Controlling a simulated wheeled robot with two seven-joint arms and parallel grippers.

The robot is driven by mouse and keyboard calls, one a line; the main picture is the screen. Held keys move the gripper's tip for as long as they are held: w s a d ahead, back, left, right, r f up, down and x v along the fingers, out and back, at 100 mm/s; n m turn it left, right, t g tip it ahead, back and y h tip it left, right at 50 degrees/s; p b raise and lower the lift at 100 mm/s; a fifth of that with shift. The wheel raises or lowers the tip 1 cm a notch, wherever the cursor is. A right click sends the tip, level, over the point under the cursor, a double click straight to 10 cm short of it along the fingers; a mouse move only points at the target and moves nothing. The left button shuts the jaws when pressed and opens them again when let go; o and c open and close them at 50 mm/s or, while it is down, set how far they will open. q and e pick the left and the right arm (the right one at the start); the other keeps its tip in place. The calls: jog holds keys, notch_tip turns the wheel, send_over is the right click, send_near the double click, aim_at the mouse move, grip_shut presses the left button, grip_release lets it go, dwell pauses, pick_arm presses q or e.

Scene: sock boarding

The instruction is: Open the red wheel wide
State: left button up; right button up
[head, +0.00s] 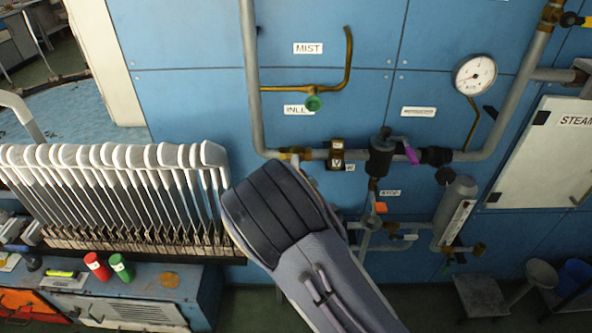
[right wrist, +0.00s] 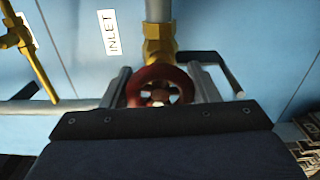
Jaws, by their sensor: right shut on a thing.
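The red wheel (right wrist: 137,88) is a small spoked handwheel on a brass valve (right wrist: 158,48), seen in the right wrist view. My right gripper (right wrist: 162,80) has one finger on each side of the wheel and is shut on its rim. In the head view my right arm's end covers the wheel, so it is hidden there. The brass fitting (head: 296,152) on the grey pipe shows just above my wrist. My left gripper is in neither view.
The INLET label (right wrist: 108,32) is beside the valve. A green-knobbed brass tap (head: 313,103) sits above. A row of white sock boards (head: 115,158) stands at left, close to my right wrist. A pressure gauge (head: 475,75) and a white STEAM panel (head: 545,155) are at right.

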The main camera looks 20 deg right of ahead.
jog(key=shift+n, duration=1)
jog(key=o, duration=1)
jog(key=v, duration=0.7)
jog(key=shift+s+b, duration=0.4)
